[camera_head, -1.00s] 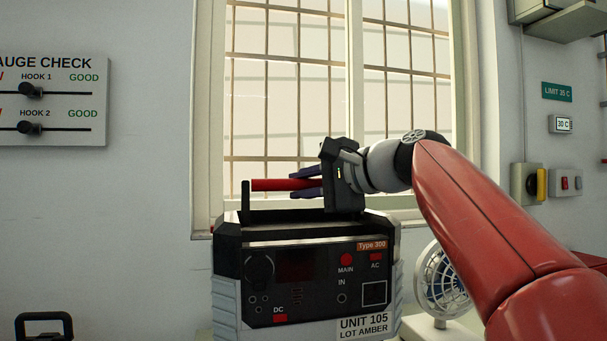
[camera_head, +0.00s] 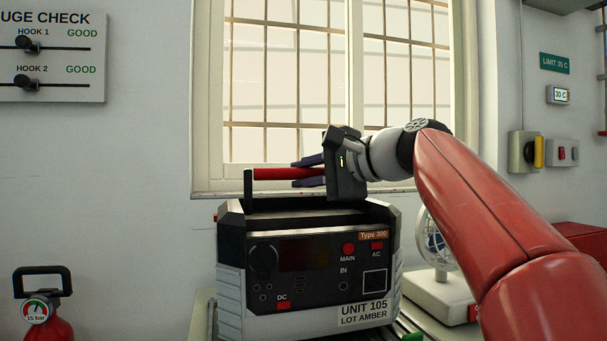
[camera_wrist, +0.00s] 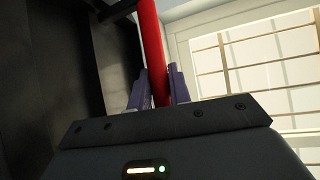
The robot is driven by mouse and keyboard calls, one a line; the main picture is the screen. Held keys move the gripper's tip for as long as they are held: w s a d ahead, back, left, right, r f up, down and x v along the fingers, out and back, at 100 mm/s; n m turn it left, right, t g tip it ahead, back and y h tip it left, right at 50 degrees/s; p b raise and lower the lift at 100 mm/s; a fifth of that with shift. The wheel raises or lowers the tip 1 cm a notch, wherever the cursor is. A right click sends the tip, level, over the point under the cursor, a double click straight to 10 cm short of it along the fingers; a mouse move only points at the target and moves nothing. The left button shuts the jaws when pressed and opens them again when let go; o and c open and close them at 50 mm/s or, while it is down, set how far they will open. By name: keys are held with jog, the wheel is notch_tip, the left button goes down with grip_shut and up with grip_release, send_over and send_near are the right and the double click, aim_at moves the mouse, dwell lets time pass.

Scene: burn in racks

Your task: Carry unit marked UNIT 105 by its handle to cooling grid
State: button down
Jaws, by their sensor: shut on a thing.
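The unit marked UNIT 105 (camera_head: 320,268) is a black and grey power box with a LOT AMBER label, upright in the head view. Its red handle (camera_head: 280,174) runs across its top. My gripper (camera_head: 308,172) is shut on the handle, its purple fingers on either side of the bar. The wrist view shows the red handle (camera_wrist: 152,45) between the two fingers (camera_wrist: 155,88). The unit's underside is mostly cut off by the frame, so I cannot tell whether it is lifted clear. I cannot pick out the cooling grid for certain.
A white fan (camera_head: 436,245) stands right of the unit, partly behind my arm. A red extinguisher with a gauge (camera_head: 38,310) is at the lower left. A barred window (camera_head: 340,90) and wall switches (camera_head: 565,152) are behind. A rail-like surface shows below the unit.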

jog(key=shift+s+r, duration=0.2)
jog(key=c, duration=1.3)
grip_release()
jog(key=shift+w+f, duration=0.1)
jog(key=shift+f, duration=0.2)
jog(key=shift+r, duration=0.15)
jog(key=v, duration=1.2)
jog(key=shift+d, duration=0.2)
